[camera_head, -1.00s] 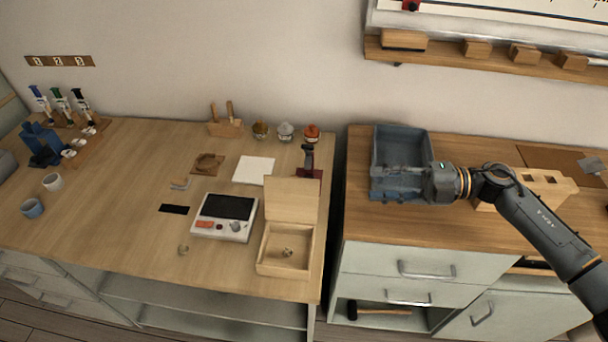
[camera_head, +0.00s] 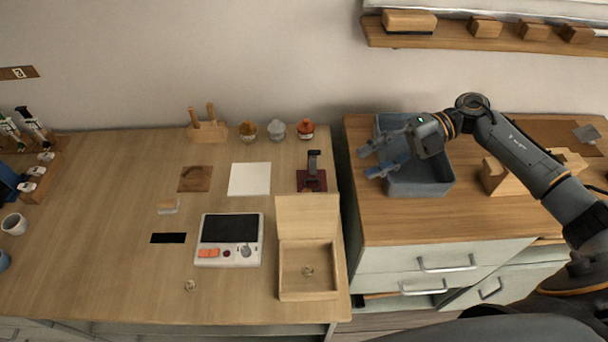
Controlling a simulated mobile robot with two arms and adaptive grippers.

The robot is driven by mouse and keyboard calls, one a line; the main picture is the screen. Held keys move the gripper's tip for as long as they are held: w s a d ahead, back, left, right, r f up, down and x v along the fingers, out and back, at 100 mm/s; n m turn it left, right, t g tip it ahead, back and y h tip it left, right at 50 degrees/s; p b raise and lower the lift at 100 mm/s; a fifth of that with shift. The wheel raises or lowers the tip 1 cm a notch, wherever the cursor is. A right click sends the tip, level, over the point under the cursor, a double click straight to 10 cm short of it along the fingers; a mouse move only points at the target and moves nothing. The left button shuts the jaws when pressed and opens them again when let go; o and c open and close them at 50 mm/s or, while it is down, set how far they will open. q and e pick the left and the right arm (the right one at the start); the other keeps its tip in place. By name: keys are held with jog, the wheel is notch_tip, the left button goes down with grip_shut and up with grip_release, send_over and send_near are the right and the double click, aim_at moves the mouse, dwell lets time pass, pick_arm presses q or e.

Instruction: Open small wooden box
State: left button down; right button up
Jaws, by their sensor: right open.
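The small wooden box (camera_head: 308,296) stands at the front right of the left table. Its lid (camera_head: 307,216) is raised at the back, so the box is open. A small round item (camera_head: 307,271) lies inside on the box floor. My right gripper (camera_head: 368,163) is open and empty, above the left side of the blue-grey bin on the right counter, behind and to the right of the box. It does not touch the box. My left gripper is not in view.
A white device with a dark screen (camera_head: 229,228) stands left of the box. A dark red stand (camera_head: 312,180) is behind the lid. The blue-grey bin (camera_head: 420,188) is under my right gripper. A gap separates table and counter. Bare table lies at the front left.

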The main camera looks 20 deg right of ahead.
jog(key=p, duration=0.2)
send_near(307, 212)
jog(key=w+r, duration=0.2)
jog(key=w, duration=0.1)
jog(key=p+x, duration=0.2)
jog(key=x, duration=0.4)
jog(key=shift+a+f, duration=0.2)
jog(key=shift+f, duration=0.2)
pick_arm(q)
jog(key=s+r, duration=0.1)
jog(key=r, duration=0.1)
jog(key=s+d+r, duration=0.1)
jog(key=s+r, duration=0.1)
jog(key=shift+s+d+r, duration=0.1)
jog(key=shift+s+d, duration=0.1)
pick_arm(e)
grip_shut()
